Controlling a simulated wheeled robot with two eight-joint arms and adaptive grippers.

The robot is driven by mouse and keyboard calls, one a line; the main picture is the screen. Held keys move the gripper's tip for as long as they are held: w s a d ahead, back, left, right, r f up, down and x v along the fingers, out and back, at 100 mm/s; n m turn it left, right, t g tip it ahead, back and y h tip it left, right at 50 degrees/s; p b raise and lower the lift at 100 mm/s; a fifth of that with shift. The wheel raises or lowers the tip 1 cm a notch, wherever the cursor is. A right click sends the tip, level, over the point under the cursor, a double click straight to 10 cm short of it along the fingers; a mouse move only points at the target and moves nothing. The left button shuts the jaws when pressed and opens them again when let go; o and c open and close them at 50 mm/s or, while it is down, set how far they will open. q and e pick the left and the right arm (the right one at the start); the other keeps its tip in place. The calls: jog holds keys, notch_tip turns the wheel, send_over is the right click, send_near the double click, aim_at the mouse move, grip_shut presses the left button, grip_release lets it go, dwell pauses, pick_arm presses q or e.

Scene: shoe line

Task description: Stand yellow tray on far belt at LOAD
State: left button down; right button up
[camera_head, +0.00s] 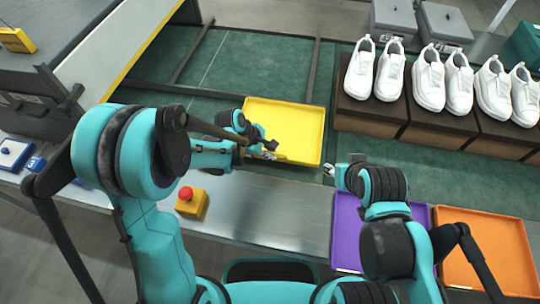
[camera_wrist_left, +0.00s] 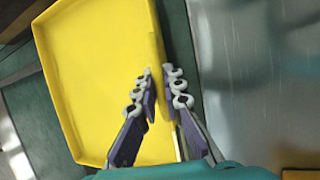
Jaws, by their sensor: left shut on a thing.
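The yellow tray (camera_head: 290,118) is over the green far belt (camera_head: 232,75), in the middle of the head view. I cannot tell whether it rests on the belt or is just above it. My left gripper (camera_head: 268,150) is at the tray's near edge. In the left wrist view, my left gripper (camera_wrist_left: 160,98) has its fingers on both sides of the wall of the yellow tray (camera_wrist_left: 95,70), shut on it. My right gripper (camera_head: 329,170) is right of the tray, near the purple tray; its fingers are too small to read. No LOAD marking is legible.
A purple tray (camera_head: 345,228) and an orange tray (camera_head: 490,250) lie on the near side at right. White shoes (camera_head: 428,80) stand on brown boxes (camera_head: 370,115) at the back right. A red button on a yellow box (camera_head: 190,203) stands on the metal surface (camera_head: 270,215).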

pick_arm(q)
notch_tip(320, 180, down, 5)
jog(key=shift+b, duration=0.8)
jog(key=shift+f, duration=0.1)
jog(key=c, duration=1.6)
grip_release()
jog(key=shift+c, duration=0.2)
